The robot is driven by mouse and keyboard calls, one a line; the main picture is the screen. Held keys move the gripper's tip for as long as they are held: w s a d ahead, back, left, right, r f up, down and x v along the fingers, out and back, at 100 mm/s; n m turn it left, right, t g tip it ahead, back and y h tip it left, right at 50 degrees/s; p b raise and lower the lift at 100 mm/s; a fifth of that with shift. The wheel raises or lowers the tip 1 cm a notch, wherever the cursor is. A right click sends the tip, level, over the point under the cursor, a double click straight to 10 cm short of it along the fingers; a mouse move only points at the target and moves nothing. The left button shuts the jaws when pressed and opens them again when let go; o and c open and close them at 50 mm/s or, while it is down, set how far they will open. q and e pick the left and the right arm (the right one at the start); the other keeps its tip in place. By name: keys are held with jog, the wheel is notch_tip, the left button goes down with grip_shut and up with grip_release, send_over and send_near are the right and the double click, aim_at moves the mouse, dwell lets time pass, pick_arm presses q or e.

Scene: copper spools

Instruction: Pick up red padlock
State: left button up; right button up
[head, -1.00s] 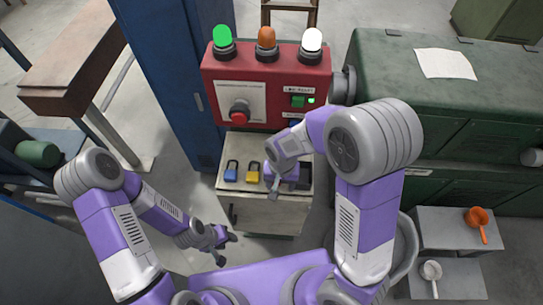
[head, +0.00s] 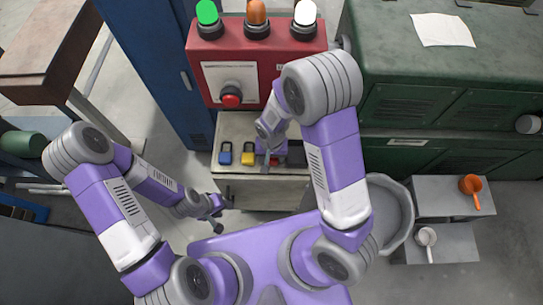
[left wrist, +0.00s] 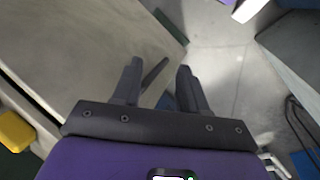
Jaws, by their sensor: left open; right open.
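A small patch of red, likely the red padlock (head: 274,162), shows on the cabinet top just under my right gripper (head: 271,157). The arm and gripper hide most of it. My right gripper is open, close above that patch; I cannot tell whether it touches. A blue padlock (head: 225,154) and a yellow padlock (head: 248,155) stand to its left. My left gripper (head: 218,214) is open and empty, low in front of the cabinet. Its two spread fingers also show in the left wrist view (left wrist: 159,85), with no object held between them.
The padlocks sit on a beige cabinet (head: 240,128) below a red control box (head: 215,54) with lamps. A blue cabinet (head: 178,100) stands left and a green machine (head: 440,80) right. Low grey stands (head: 446,242) at right carry an orange ladle (head: 470,186) and a pale ladle (head: 425,238).

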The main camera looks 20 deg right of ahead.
jog(key=c, duration=0.8)
